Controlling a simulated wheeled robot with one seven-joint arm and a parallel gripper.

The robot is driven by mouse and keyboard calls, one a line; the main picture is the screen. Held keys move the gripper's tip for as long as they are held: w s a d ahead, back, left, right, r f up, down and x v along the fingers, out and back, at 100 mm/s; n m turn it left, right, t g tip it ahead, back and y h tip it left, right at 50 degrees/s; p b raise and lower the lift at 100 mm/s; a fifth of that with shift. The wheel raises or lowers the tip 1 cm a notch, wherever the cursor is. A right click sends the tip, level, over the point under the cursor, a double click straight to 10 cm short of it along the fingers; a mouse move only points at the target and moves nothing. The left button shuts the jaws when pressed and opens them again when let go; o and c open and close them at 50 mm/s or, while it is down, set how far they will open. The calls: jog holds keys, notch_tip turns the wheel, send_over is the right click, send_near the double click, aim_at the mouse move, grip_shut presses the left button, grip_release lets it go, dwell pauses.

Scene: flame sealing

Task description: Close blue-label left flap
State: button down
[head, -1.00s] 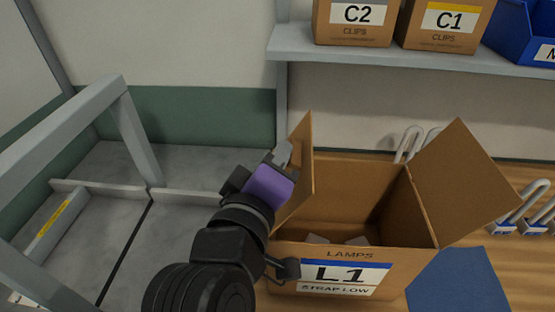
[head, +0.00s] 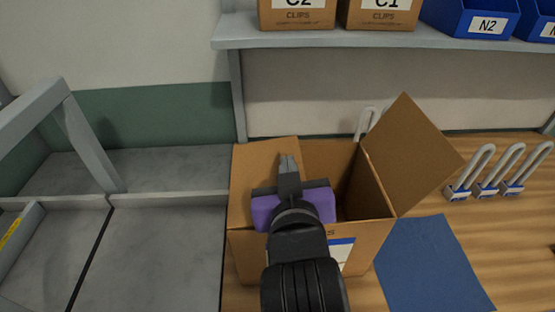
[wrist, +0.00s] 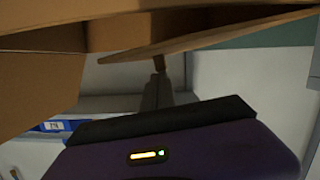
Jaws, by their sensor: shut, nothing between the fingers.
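The cardboard box with the blue-striped label (head: 341,252) stands in the middle of the head view; my arm hides most of the label. Its left flap (head: 256,172) leans inward over the left part of the opening; I cannot tell if it is fully flat. Its right flap (head: 412,155) stands open, tilted outward. My gripper (head: 289,160) is shut and empty, above the left flap's inner edge. In the wrist view, the fingertips (wrist: 159,68) are close to a cardboard panel (wrist: 215,35); I cannot tell whether they touch.
A blue mat (head: 434,265) lies right of the box. Several padlock-like items (head: 486,178) stand on the wooden bench behind it. A shelf (head: 345,36) with cartons and blue bins (head: 478,18) runs above. A grey frame (head: 85,135) stands at left.

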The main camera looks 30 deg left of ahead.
jog(key=shift+w+d+f+m+y+b, duration=0.2)
jog(key=shift+f+m, duration=0.2)
jog(key=shift+f, duration=0.15)
jog(key=shift+w+d+f+m+y+b, duration=0.1)
jog(key=shift+d+f+m, duration=0.05)
jog(key=shift+f+m, duration=0.3)
jog(key=shift+f, duration=0.1)
jog(key=shift+r+p, duration=0.55)
notch_tip(320, 180, up, 3)
jog(key=p, duration=0.3)
jog(key=shift+r, duration=0.2)
jog(key=b+v, duration=0.2)
jog(key=v, duration=0.8)
